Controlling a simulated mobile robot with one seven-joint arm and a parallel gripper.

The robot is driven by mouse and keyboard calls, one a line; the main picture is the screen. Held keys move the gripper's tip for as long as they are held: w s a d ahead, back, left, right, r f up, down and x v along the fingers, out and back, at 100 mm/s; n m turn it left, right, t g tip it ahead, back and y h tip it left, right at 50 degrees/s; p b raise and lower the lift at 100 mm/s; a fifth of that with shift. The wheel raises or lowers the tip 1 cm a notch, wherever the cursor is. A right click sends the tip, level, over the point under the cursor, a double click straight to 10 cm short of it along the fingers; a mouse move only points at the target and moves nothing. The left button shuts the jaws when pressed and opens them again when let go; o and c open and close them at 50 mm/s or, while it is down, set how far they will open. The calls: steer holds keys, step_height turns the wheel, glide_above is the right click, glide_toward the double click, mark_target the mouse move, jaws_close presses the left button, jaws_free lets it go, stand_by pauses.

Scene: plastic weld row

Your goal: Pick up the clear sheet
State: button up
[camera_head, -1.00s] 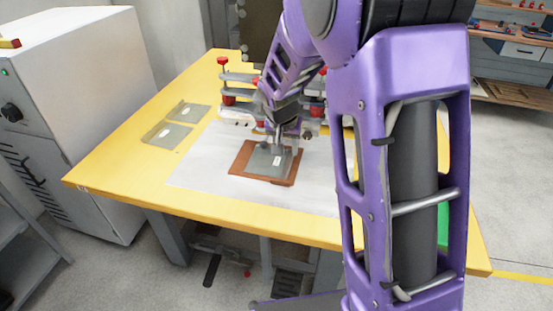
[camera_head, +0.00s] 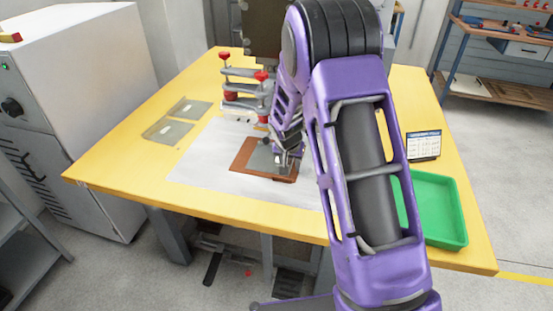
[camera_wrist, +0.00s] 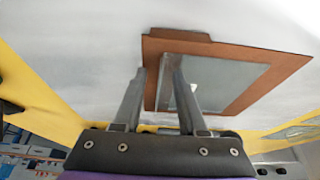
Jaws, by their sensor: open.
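A clear sheet (camera_head: 260,159) with a greyish look lies on a brown frame (camera_head: 240,153) on the pale mat. In the wrist view the clear sheet (camera_wrist: 228,82) shows inside the brown frame (camera_wrist: 284,68), with a small white label partly behind a finger. My gripper (camera_head: 281,158) is at the right part of the sheet in the head view. In the wrist view my gripper (camera_wrist: 159,72) is open, its two fingers apart over the frame's edge and the sheet. I cannot tell whether the fingers touch the sheet.
Two more clear sheets (camera_head: 167,131) (camera_head: 189,109) lie at the left of the yellow table (camera_head: 130,170). A clamp fixture with red knobs (camera_head: 262,76) stands behind the frame. A green tray (camera_head: 437,240) and a small calendar-like card (camera_head: 423,145) are at the right.

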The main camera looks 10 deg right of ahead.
steer(key=shift+w+f, duration=0.1)
steer(key=shift+f, duration=0.1)
jaws_close()
stand_by(1.3)
